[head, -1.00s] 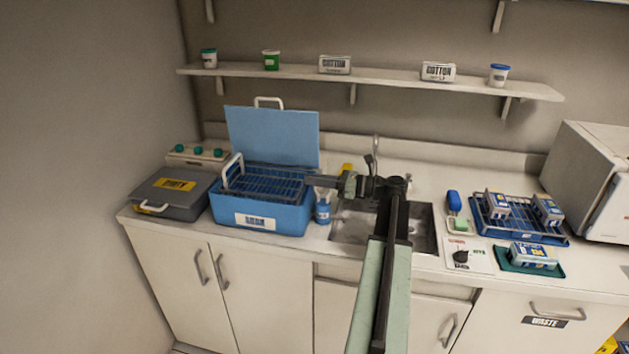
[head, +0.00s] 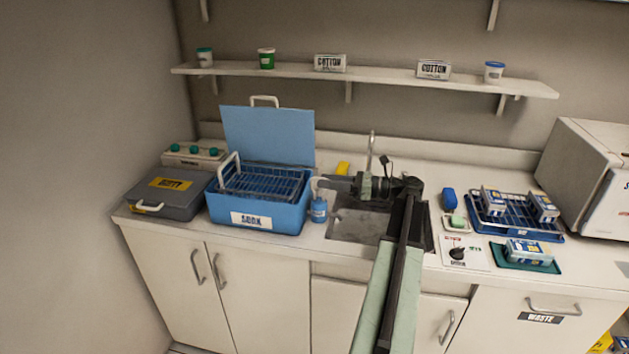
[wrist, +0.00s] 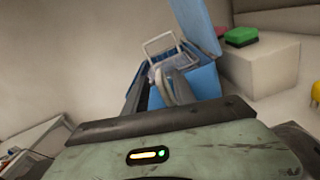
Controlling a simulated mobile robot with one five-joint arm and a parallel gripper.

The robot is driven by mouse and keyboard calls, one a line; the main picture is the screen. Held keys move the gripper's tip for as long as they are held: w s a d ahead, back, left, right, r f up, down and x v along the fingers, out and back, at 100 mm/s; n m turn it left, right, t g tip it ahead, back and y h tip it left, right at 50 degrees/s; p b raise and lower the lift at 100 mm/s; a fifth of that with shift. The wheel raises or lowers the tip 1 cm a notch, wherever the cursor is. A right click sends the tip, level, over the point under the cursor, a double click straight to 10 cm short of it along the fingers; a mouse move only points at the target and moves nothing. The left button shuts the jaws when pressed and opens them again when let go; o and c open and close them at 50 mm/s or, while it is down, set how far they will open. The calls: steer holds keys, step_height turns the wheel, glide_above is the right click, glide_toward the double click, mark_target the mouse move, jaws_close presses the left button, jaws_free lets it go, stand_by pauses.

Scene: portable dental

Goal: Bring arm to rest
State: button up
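My gripper (head: 330,184) is held above the left part of the sink (head: 352,224), pointing left toward the blue SOAK tub (head: 258,214). Its tip is close to the top of the blue pump bottle (head: 319,211); I cannot tell whether they touch. My arm reaches up from the bottom of the head view and bends left over the sink. In the wrist view the fingers (wrist: 158,88) point at the blue tub (wrist: 205,80). I see no held object, but whether the fingers are apart is unclear.
A grey lidded box (head: 170,197) stands left of the tub. The faucet (head: 372,145) rises behind my arm. Right of the sink are a blue rack (head: 515,226) with packs, a green tray (head: 524,262) and a white machine (head: 588,180). A shelf (head: 350,76) runs above.

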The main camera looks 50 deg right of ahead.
steer(key=shift+v, duration=1.1)
